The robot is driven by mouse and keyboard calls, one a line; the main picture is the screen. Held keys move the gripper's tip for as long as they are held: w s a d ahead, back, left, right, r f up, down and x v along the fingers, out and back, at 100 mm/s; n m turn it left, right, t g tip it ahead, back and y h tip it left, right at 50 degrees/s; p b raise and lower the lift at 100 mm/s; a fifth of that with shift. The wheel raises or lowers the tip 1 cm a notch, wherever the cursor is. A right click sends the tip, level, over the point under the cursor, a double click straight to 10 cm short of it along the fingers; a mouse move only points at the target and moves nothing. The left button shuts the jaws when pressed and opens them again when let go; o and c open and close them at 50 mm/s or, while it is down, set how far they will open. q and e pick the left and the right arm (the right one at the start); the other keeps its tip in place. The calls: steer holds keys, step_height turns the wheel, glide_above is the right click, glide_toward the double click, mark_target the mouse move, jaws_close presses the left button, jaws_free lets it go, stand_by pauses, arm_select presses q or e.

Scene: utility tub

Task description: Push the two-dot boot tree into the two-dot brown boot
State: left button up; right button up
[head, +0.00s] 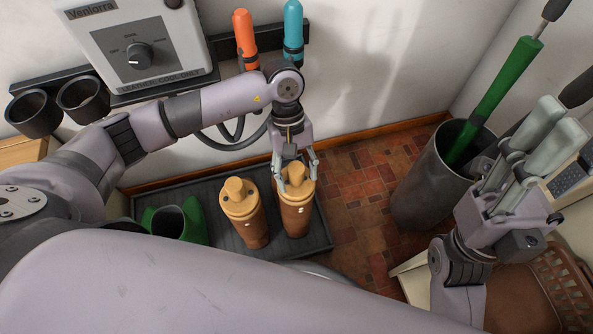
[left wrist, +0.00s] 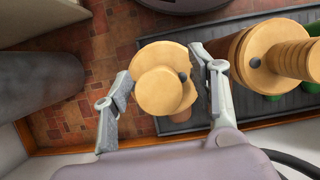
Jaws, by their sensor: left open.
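Two brown boots stand upright side by side, each with a pale wooden boot tree in its top. The right boot (head: 295,222) has its boot tree (head: 296,187) under my left gripper (head: 296,170). The left boot (head: 254,232) holds the other boot tree (head: 238,198). I cannot read the dot marks to tell which pair is two-dot. In the left wrist view, my left gripper (left wrist: 163,72) is open, its fingers on either side of a boot tree's round top (left wrist: 160,92). My right gripper (head: 530,150) is raised at the right; I cannot tell its opening.
The boots stand on a dark tray (head: 320,232), with green boots (head: 180,222) at its left. A grey bin (head: 425,190) with a green umbrella (head: 495,100) stands at the right. A wall dryer (head: 140,45) and orange and teal holders are behind. Tiled floor is clear between tray and bin.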

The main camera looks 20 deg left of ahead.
arm_select(q)
steer(key=v, duration=0.7)
steer(key=shift+a+r, duration=0.1)
steer(key=shift+r, duration=0.15)
